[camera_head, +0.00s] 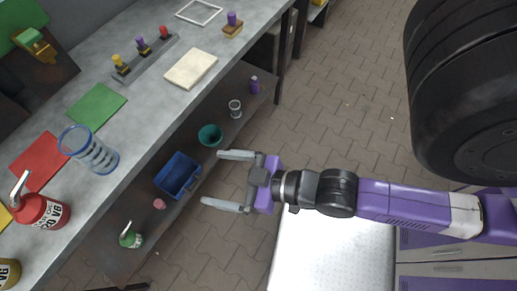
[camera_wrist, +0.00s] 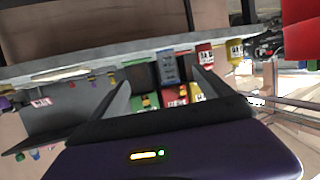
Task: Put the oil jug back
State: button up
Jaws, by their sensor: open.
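In the head view a red jug (camera_head: 42,211) with a pale spout and a white label stands at the left on the bench top. A yellow jug (camera_head: 8,274) is cut off at the lower left corner. A smaller green jug (camera_head: 131,238) with a pale spout stands on the lower shelf. I cannot tell which one is the oil jug. On the bench lie a green mat (camera_head: 96,106) and a red mat (camera_head: 37,161), both bare. My gripper (camera_head: 221,179) is open and empty, out in front of the shelf and apart from every jug. In the wrist view its fingers (camera_wrist: 162,98) are spread.
A blue clear measuring cup (camera_head: 92,151) stands by the red mat. The lower shelf holds a blue bin (camera_head: 177,175), a teal bowl (camera_head: 210,135) and small items. A large black wheel (camera_head: 462,95) stands at the right. The paved floor (camera_head: 340,100) between is clear.

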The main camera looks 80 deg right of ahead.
jog(key=r+v, duration=0.2)
jog(key=v, duration=0.8)
jog(key=shift+a, duration=0.4)
jog(key=shift+w, duration=0.1)
